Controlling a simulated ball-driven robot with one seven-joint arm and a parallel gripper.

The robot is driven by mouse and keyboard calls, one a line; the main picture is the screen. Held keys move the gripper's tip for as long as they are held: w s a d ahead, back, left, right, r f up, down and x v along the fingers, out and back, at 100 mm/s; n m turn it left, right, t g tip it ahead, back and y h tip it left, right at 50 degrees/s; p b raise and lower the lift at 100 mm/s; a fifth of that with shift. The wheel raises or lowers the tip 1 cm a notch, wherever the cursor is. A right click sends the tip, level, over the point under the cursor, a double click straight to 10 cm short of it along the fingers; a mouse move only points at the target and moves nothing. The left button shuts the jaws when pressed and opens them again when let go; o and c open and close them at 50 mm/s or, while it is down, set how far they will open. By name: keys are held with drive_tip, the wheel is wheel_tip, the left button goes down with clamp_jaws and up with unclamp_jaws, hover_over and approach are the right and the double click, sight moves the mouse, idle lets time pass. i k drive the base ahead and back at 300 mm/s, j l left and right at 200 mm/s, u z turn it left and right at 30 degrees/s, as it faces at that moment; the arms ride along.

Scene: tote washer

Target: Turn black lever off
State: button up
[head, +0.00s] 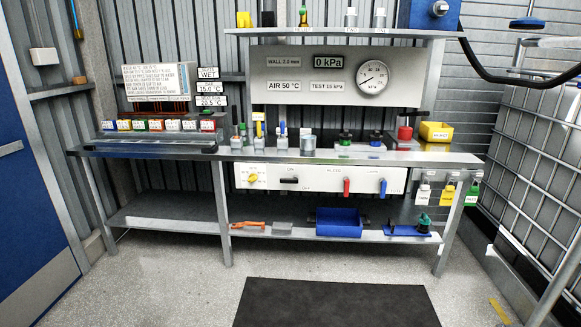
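The black lever (289,180) is on the white panel (320,183) fixed along the front of the workbench, below its top. Its handle lies roughly level. Small labels sit near it, but they are too small to read with certainty. My gripper is not in view, and nothing in the picture touches the lever.
On the same panel are a yellow knob (252,178) to the left, and a red lever (346,187) and blue lever (383,187) to the right, both hanging down. A blue bin (338,229) is on the lower shelf. The floor mat (335,303) in front is clear.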

sight(295, 180)
drive_tip(key=i, duration=1.85)
drive_tip(key=i+u, duration=0.15)
drive_tip(key=i, duration=0.3)
drive_tip(key=i+l+u, duration=0.15)
drive_tip(key=i, duration=0.25)
drive_tip(key=i+l+u, duration=0.15)
drive_tip(key=i, duration=0.25)
